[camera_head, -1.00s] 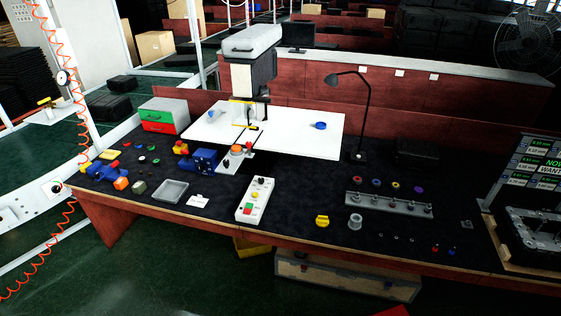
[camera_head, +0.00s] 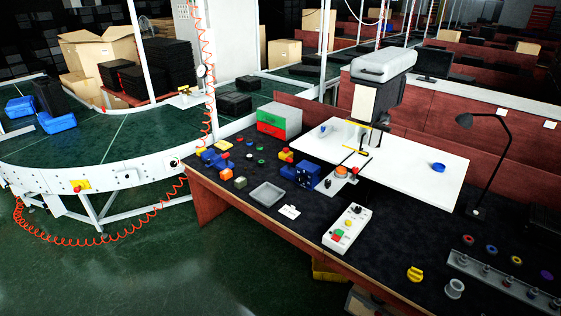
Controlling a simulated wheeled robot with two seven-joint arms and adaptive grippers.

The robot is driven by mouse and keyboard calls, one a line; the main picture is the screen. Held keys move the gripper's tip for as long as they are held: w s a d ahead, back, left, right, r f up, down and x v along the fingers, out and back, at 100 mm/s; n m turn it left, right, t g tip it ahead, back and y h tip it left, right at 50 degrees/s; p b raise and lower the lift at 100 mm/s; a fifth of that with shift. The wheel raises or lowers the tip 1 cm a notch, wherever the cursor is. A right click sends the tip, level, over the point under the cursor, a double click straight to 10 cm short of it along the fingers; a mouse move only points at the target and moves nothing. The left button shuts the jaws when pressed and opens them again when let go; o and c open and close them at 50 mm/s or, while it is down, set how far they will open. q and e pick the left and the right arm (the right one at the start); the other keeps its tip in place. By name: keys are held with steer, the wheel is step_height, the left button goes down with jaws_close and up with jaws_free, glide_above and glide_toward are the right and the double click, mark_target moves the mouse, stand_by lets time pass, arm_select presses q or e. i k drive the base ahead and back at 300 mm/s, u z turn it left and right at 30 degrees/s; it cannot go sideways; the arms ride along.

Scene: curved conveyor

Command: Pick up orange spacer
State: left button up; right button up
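Several small orange things show on the black-topped workbench, and I cannot tell for sure which is the spacer. An orange block (camera_head: 226,175) sits at the left end beside a blue part (camera_head: 214,159). An orange round piece (camera_head: 341,170) is near the blue motor-like unit (camera_head: 307,176). Rings lie at the right: a red ring (camera_head: 470,240), a blue ring (camera_head: 491,249), a yellow ring (camera_head: 516,260) and a purple ring (camera_head: 547,274). Neither of my grippers is in view.
A grey tray (camera_head: 267,194), a control box (camera_head: 345,229), a yellow knob (camera_head: 414,273) and a pegged rail (camera_head: 500,281) stand on the bench. A lamp (camera_head: 484,150) rises at the back right. A curved conveyor (camera_head: 110,180) is at left; green floor is clear in front.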

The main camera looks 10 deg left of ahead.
mark_target(340, 169)
steer(key=u, duration=0.8)
steer(key=i, duration=2.2)
steer(key=z, duration=0.85)
